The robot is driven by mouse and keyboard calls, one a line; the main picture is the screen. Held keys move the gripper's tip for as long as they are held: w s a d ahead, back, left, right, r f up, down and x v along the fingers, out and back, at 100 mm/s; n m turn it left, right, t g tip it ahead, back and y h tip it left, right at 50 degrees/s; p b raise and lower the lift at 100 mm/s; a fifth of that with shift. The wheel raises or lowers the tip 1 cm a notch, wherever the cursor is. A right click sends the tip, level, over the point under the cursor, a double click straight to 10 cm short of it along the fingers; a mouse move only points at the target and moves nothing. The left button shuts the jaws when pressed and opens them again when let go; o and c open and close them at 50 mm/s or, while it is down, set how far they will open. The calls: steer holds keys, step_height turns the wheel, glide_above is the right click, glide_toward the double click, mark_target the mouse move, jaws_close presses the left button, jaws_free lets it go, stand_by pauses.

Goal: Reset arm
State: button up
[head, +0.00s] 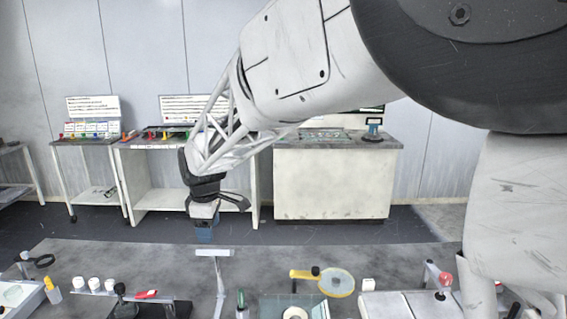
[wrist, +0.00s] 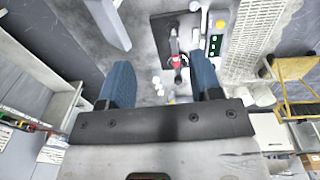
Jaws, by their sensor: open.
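My gripper (head: 204,236) hangs from the arm above the far edge of the grey worktable in the head view, with its dark blue fingertips pointing down. In the wrist view my gripper (wrist: 160,88) shows two blue fingers set wide apart. Nothing is between them at close range. It is open and empty, apart from the bench items.
The grey worktable (head: 120,256) bears a lamp-like white post (head: 215,254), a yellow-handled round tool (head: 336,282), several white jars (head: 93,284), a tray (head: 270,303) and a red-knobbed device (head: 445,280). Benches and a console (head: 330,185) stand behind.

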steer(key=s+d+r+m, duration=0.2)
steer(key=s+d+m, duration=0.15)
steer(key=d, duration=0.45)
steer(key=s+d+r+m+t, duration=0.1)
steer(key=s+d+r+m, duration=0.15)
steer(key=s+d, duration=0.4)
steer(key=s+d+r+m, duration=0.1)
steer(key=s+d+m, duration=0.2)
steer(key=d, duration=0.7)
steer(key=s+d+f+m, duration=0.2)
steer(key=s+d+m, duration=0.2)
steer(key=s, duration=0.5)
steer(key=s+d+f+m+t, duration=0.1)
steer(key=s+d+f+m, duration=0.1)
steer(key=s+d+m, duration=0.3)
steer(key=s+d, duration=0.4)
steer(key=s, duration=0.1)
steer(key=shift+f+h, duration=0.15)
steer(key=shift+h, duration=0.15)
